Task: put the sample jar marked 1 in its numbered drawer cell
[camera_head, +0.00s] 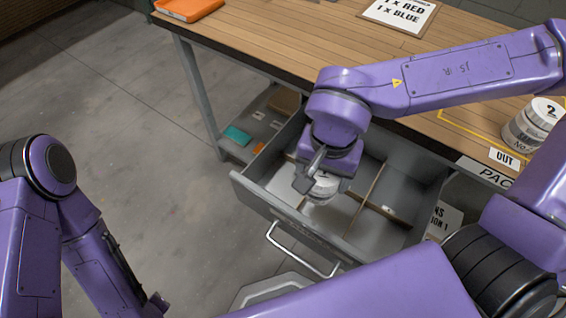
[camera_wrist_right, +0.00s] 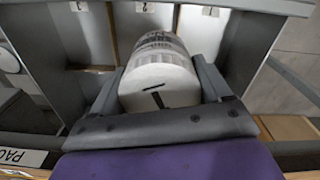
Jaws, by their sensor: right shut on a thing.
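My right gripper (camera_head: 316,180) is shut on a sample jar (camera_head: 326,186) with a white lid, pointing down within the outline of the open drawer (camera_head: 262,200). In the right wrist view the jar (camera_wrist_right: 160,75) sits between the two grey fingers, its lid toward the camera; the lid carries a dark stroke and a short bar. The drawer's thin dividers (camera_head: 368,188) split it into cells, with small number labels (camera_wrist_right: 145,7) on cell floors. I cannot tell whether the jar touches the floor.
A wooden worktop (camera_head: 270,45) lies behind and above the drawer. A jar marked 2 (camera_head: 536,122) stands on it at the right, by an OUT label (camera_head: 504,158). An order card (camera_head: 400,14) and an orange item (camera_head: 188,8) lie farther back. A handle (camera_head: 300,255) sticks out from the drawer front.

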